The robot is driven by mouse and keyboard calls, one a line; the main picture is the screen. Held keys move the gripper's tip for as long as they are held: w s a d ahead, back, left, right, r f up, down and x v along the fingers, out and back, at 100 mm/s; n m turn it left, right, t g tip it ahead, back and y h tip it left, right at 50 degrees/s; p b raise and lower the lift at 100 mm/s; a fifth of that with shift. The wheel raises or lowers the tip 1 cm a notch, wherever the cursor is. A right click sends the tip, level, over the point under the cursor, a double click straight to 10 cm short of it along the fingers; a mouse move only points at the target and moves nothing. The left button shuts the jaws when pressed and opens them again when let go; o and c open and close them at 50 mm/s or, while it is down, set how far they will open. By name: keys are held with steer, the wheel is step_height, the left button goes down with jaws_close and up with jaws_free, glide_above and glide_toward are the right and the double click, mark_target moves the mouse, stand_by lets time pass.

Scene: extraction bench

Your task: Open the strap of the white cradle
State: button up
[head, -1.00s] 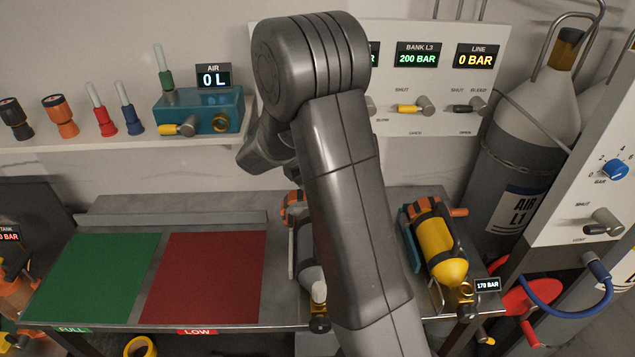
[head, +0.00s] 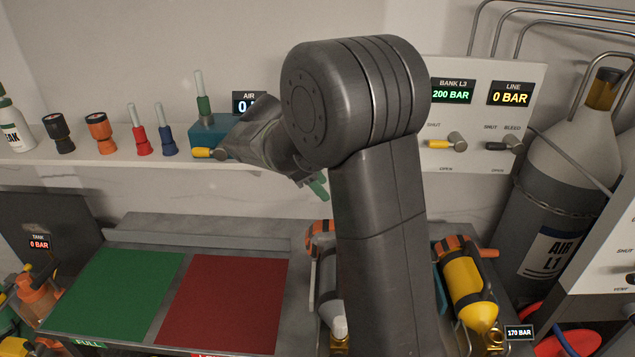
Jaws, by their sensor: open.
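The white cradle (head: 312,268) stands on the bench behind my arm and shows only in part. It holds a grey cylinder (head: 329,285) with a pale neck at its near end. An orange piece (head: 320,238) shows at the cradle's far end; I cannot tell whether it is the strap. The rest of the strap is hidden by my arm. My gripper (head: 317,187) is open and mostly hidden behind my arm. Only a green fingertip shows, in the picture above the cradle's far end and apart from it.
A second, teal cradle (head: 440,290) with a yellow cylinder (head: 467,288) stands to the right. The green mat (head: 120,290) and red mat (head: 225,300) are bare. A shelf (head: 85,160) with several small tools and a teal box (head: 207,137) is behind. A valve panel (head: 480,185) stands at the back right.

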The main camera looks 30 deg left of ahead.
steer(key=shift+s+a+r, duration=0.2)
steer(key=shift+s+r, duration=0.05)
steer(key=shift+r, duration=0.25)
steer(key=shift+c, duration=0.3)
